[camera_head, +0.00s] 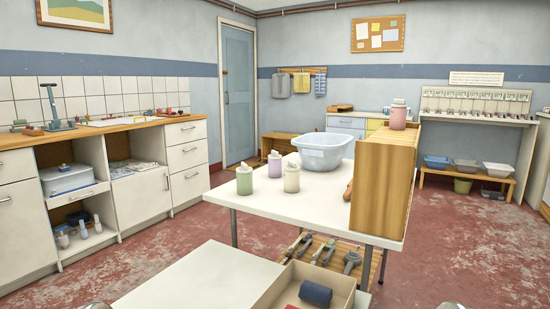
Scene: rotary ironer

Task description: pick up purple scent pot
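The purple scent pot (274,165) stands upright on the white table (310,196), between a green pot (244,180) on its left and a cream pot (291,178) on its right. It is small, pale purple, with a light top. Nothing holds it. The pots stand close together, and the cream one is slightly nearer than the purple one. Only small grey rounded parts of what seem to be my arms show at the bottom edge, left and right. Neither gripper's fingers are in view.
A pale blue basin (322,151) stands behind the pots. A tall wooden box (385,183) with a pink bottle (398,115) on top stands at the table's right end. A lower white surface (195,280) with an open tray (345,283) lies in front. The table's front left is clear.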

